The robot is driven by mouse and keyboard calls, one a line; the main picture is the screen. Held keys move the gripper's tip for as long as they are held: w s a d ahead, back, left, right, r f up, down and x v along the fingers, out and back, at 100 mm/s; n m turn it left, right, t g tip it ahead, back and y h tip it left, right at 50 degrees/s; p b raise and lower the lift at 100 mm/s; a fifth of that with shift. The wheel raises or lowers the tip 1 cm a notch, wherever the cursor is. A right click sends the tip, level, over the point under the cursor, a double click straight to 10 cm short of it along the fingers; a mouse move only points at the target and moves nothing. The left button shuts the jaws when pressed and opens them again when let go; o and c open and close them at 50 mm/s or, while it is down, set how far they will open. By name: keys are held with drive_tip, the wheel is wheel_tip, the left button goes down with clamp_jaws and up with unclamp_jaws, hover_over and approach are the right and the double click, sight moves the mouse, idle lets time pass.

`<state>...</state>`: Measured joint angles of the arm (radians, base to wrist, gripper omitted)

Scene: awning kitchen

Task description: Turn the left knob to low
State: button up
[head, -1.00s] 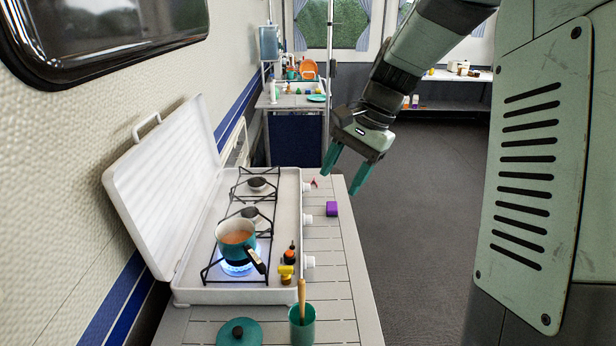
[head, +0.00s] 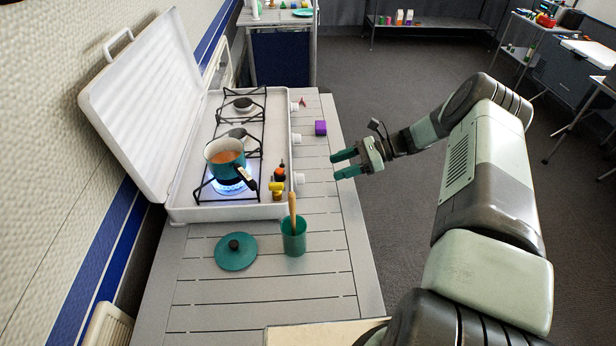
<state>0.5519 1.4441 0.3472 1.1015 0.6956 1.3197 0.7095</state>
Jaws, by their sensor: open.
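A white camping stove (head: 185,211) with its lid raised stands on the slatted table, its front facing right. White knobs line that front: a near knob (head: 298,178) beside the lit burner, a middle knob (head: 296,138) and a far knob (head: 294,107). Seen from the stove's front, the near knob is the left one; its exact setting is too small to read. Blue flame burns under a teal saucepan (head: 226,166) with orange contents. My gripper (head: 339,165) is open and empty, fingers pointing left towards the knobs, right of the near knob and apart from it.
Small condiment items (head: 278,180) stand close to the near knob. A teal cup (head: 294,238) with a wooden handle and a teal lid (head: 236,252) occupy the near table (head: 345,290). Open floor lies right.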

sight(299, 179)
drive_tip(key=x, duration=1)
drive_tip(key=shift+a, duration=0.1)
drive_tip(key=shift+c, duration=0.4)
drive_tip(key=c, duration=1)
